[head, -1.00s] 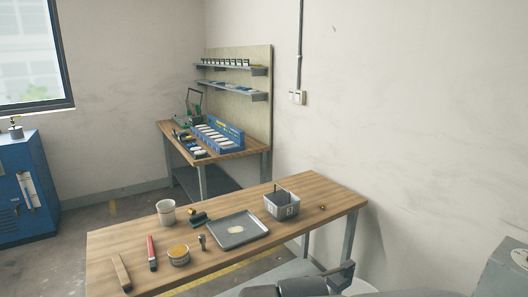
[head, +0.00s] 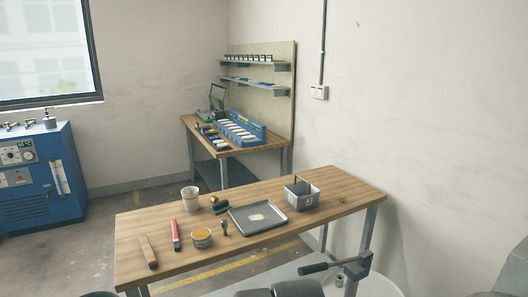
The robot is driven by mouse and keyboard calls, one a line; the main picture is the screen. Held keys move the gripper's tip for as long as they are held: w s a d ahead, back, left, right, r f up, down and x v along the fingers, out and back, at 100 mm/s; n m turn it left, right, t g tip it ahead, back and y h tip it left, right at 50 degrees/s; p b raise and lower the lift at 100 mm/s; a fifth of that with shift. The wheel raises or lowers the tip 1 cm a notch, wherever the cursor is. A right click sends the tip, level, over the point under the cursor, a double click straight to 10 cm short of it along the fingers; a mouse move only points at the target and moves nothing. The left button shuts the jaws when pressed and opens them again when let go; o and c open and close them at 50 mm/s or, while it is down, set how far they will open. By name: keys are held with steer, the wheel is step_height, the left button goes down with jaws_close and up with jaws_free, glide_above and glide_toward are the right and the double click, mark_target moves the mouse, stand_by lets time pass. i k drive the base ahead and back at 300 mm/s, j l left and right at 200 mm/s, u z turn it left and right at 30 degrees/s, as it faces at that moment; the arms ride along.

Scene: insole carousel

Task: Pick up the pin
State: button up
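A small brass-coloured piece (head: 341,199) lies alone near the right end of the front wooden table; it may be the pin, but it is too small to tell. Dark parts, seemingly of my own arm, show at the bottom of the head view. I cannot make out my gripper's fingers, and nothing reaches over the tabletop.
The front table (head: 185,270) holds a grey tray (head: 284,225), a grey bin (head: 302,199), a white cup (head: 190,198), a yellow tin (head: 202,238), a red-handled tool (head: 175,235) and a brush (head: 149,252). A second bench (head: 237,151) stands behind; a blue cabinet (head: 30,211) is left.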

mark_target(224, 222)
steer(key=i+j+u, duration=0.1)
steer(key=i+u, duration=0.3)
steer(key=i, duration=0.15)
steer(key=i+l+u, duration=0.1)
steer(key=i+u, duration=0.3)
steer(key=i, duration=0.15)
